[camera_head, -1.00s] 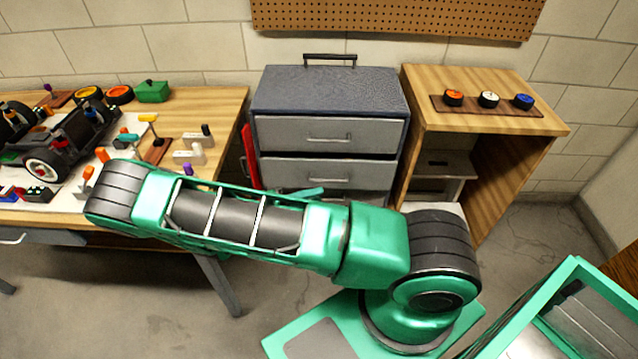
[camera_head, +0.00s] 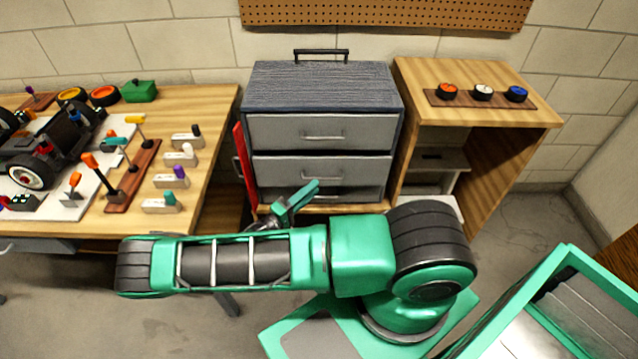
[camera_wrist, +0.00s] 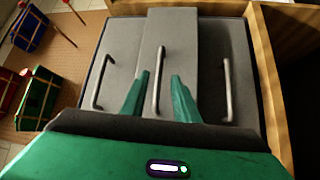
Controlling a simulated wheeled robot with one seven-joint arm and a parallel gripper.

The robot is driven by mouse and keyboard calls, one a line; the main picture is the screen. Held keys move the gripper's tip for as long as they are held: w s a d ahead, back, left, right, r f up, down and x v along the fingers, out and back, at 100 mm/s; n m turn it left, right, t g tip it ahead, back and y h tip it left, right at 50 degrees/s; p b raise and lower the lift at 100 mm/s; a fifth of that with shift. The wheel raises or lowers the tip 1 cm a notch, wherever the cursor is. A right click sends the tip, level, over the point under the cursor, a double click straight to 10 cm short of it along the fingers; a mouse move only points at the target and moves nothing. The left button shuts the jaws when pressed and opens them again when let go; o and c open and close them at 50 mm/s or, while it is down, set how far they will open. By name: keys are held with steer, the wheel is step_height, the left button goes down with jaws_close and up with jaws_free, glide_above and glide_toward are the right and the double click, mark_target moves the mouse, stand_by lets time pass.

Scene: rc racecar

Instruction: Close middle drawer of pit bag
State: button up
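The pit bag (camera_head: 327,88) is a dark grey cabinet with a top handle and several light grey drawers. Its middle drawer (camera_head: 300,171) stands out a little past the drawer above. In the wrist view the drawers lie side by side, and the middle drawer (camera_wrist: 182,40) juts toward the camera. Its bar handle (camera_wrist: 158,82) appears between my fingertips. My gripper (camera_wrist: 161,75) is open and empty, facing the drawer fronts; contact cannot be told. In the head view my gripper (camera_head: 296,203) is in front of the lower drawers, partly hidden by my arm.
A workbench (camera_head: 217,130) with a model car (camera_head: 50,150) and tools stands left. A red panel (camera_head: 244,168) is beside the bag's left side. A wooden shelf unit (camera_head: 480,68) with small wheels on top stands close at right.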

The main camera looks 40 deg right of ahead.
steer(key=shift+x, duration=2.25)
jaws_close()
